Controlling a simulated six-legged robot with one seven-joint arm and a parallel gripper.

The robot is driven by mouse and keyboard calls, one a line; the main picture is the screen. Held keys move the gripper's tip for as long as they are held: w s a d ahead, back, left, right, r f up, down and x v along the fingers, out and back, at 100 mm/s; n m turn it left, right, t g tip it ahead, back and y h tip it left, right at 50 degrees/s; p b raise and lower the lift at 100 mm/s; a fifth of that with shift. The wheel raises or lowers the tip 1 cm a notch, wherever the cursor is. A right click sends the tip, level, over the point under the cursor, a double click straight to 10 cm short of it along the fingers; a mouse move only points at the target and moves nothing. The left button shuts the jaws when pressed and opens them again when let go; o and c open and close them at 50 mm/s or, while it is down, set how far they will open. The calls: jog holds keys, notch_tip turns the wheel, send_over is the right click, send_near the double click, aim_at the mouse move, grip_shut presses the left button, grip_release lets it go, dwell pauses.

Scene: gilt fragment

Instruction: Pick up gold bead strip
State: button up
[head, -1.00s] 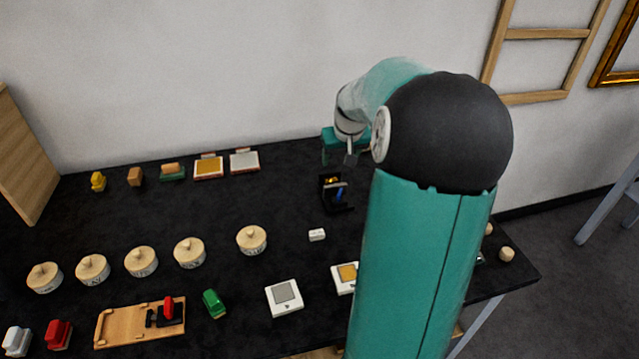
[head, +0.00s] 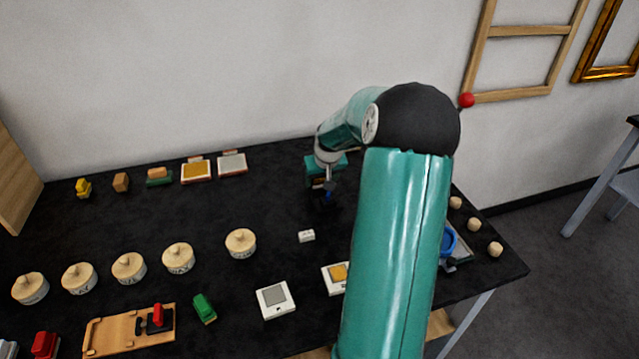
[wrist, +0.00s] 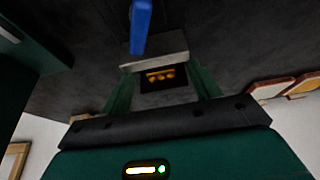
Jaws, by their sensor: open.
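The gold bead strip (wrist: 160,75) shows in the wrist view as a short row of gold beads on a dark backing. It lies between the two green fingers of my gripper (wrist: 163,88), which is open. I cannot tell whether either finger touches it. A pale grey bar (wrist: 153,50) and a blue piece (wrist: 141,25) show just beyond the strip. In the head view, my gripper (head: 323,187) is low over the small black stand at the back of the table, and the strip is hidden behind it.
Two framed pads (head: 196,171) lie at the back. A blue ring (head: 449,240) is right of my arm.

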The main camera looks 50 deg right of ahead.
jog(key=shift+x, duration=0.9)
jog(key=shift+r, duration=0.1)
jog(key=c, duration=1.1)
jog(key=shift+o, duration=0.2)
